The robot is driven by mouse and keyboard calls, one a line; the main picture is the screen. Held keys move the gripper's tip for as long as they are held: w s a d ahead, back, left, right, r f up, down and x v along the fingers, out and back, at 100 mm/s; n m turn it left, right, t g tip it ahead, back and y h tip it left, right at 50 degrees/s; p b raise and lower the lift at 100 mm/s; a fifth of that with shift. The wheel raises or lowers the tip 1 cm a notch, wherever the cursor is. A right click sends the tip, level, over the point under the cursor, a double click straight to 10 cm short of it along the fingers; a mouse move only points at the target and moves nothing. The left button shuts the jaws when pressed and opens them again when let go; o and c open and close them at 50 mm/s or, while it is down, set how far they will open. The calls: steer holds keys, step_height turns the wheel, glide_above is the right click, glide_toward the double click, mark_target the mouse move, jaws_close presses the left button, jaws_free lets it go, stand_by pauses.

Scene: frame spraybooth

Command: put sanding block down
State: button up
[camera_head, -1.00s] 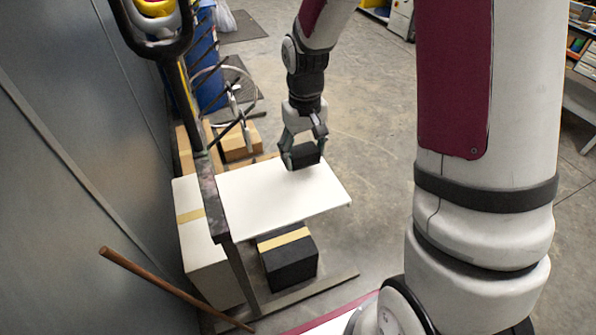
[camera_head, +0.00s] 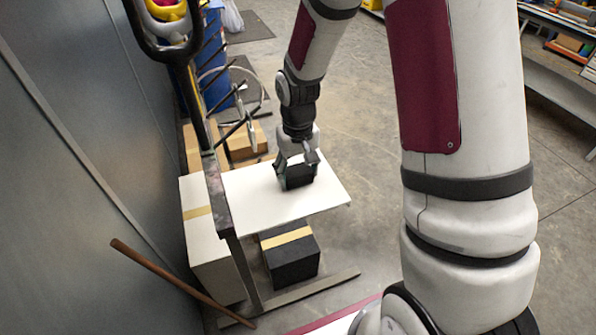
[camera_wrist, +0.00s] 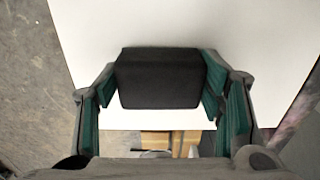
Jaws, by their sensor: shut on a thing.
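The sanding block (camera_head: 299,176) is a small dark block between the fingers of my gripper (camera_head: 297,175). In the wrist view the block (camera_wrist: 160,78) sits between the two green-padded fingertips of my gripper (camera_wrist: 160,85), which is shut on it. A white board (camera_head: 252,196) lies flat beneath the block on a dark stand. The board's surface also fills the upper wrist view (camera_wrist: 250,25). The block is over the board, right of its middle; I cannot tell whether its underside touches the board.
A black box with a tan strip (camera_head: 291,262) stands below the board. A white box (camera_head: 202,240) and cardboard boxes (camera_head: 245,142) stand beside and behind the stand. A wooden pole (camera_head: 180,282) leans at the left. Bare white surface lies around the block.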

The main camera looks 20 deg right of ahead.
mark_target(298, 172)
steer(key=o, duration=1.2)
steer(key=shift+f, duration=0.2)
step_height(298, 172, up, 14)
steer(key=b, duration=0.2)
steer(key=s+r+t, duration=0.2)
steer(key=s+r, duration=0.4)
steer(key=s, duration=0.3)
steer(key=s+r+t, duration=0.3)
steer(key=s+r, duration=0.3)
steer(key=s, duration=0.2)
steer(key=shift+s+r+t, duration=0.3)
steer(key=shift+s, duration=0.1)
